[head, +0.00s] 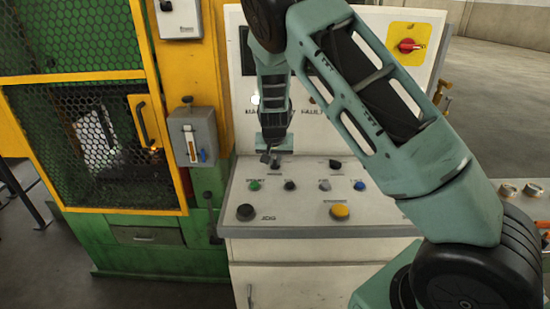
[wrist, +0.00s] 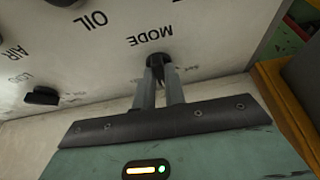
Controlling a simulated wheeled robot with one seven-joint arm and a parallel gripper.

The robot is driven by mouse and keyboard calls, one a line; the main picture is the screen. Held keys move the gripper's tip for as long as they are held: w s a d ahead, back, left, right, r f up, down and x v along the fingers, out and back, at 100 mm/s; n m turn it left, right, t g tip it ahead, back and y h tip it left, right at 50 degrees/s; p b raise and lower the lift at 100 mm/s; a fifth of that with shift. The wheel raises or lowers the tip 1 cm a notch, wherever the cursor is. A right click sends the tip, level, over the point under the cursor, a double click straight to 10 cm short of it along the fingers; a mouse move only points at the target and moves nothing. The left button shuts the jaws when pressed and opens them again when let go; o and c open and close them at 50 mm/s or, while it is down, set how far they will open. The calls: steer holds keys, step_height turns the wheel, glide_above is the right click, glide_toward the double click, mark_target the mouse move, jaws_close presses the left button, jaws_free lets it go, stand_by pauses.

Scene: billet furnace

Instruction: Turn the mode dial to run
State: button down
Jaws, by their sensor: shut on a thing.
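The mode dial (wrist: 158,61) is a small dark knob below the word MODE, which appears upside down on the pale panel in the wrist view. My gripper (wrist: 160,76) has its two grey fingers close together on either side of the dial, shut on it. The fingers cover part of the dial, so its pointer setting cannot be read. In the head view my gripper (head: 270,158) reaches down to the back of the sloping control panel (head: 292,190), and the dial is hard to make out there.
Another dark knob (wrist: 41,96) sits beside the dial in the wrist view. The panel also carries a green button (head: 254,185), a large black knob (head: 245,212) and a yellow button (head: 340,211). A red switch (head: 407,45) is at upper right. A yellow-framed mesh door (head: 160,150) stands at left.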

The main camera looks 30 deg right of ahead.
steer(key=m+p, duration=0.2)
steer(key=m+h+p, duration=0.1)
steer(key=p, duration=0.1)
steer(key=shift+w+a+r+g, duration=0.15)
steer(key=shift+r+g, duration=0.1)
steer(key=shift+g, duration=0.15)
steer(key=m+p, duration=0.1)
steer(key=m, duration=0.1)
steer(key=shift+w+f+m+g+h, duration=0.1)
steer(key=shift+m+g+h, duration=0.2)
steer(key=shift+m+g, duration=0.1)
steer(key=shift+w+f+m+g+p, duration=0.1)
steer(key=shift+m+g+p, duration=0.3)
steer(key=shift+m, duration=1)
steer(key=c, duration=1.5)
jaws_free()
steer(key=shift+o, duration=0.2)
steer(key=b+v, duration=0.4)
steer(key=v, duration=1.3)
steer(key=shift+w+a, duration=0.25)
